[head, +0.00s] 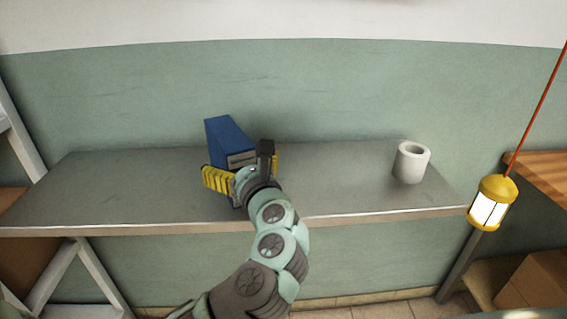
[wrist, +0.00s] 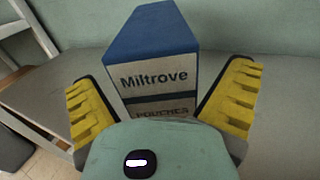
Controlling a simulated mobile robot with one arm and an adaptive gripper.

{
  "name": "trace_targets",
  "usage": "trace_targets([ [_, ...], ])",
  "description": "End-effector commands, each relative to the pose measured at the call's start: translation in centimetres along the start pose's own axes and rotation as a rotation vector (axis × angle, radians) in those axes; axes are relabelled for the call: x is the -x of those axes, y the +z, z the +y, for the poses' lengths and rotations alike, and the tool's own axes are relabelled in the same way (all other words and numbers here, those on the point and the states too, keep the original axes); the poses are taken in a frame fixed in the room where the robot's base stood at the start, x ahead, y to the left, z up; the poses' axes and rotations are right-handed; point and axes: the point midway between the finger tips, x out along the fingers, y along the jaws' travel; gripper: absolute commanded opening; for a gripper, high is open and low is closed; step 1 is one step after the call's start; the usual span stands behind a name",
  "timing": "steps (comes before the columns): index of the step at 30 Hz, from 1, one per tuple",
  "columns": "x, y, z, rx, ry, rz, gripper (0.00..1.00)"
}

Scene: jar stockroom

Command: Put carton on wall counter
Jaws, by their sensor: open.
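The carton is a blue box (head: 228,135) with a pale label, upright on the grey wall counter (head: 120,185) near its middle. In the wrist view the carton (wrist: 152,55) shows the word "Miltrove" and stands between my gripper's yellow fingers. My gripper (head: 240,172) is open, with one finger to each side of the carton. In the wrist view a gap shows between the carton and the right finger of my gripper (wrist: 162,105); the left finger is close to the carton's side. The carton's base is hidden behind my gripper.
A white cup-like jar (head: 411,162) stands at the counter's right end. A yellow lantern (head: 492,203) hangs on a red cord at the right. A wooden shelf (head: 540,172) with a cardboard box (head: 540,283) below is at far right. The counter's left part is clear.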

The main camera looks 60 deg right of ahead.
Motion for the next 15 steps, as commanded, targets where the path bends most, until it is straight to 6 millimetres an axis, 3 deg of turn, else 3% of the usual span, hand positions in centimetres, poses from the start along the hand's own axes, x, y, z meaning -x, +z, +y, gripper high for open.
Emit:
trace_targets([
  [8, 0.3, 0.2, -0.1, -0.001, -0.003, 0.0, 1.0],
  [15, 4.1, 0.1, -0.3, -0.001, -0.012, -0.002, 1.0],
])
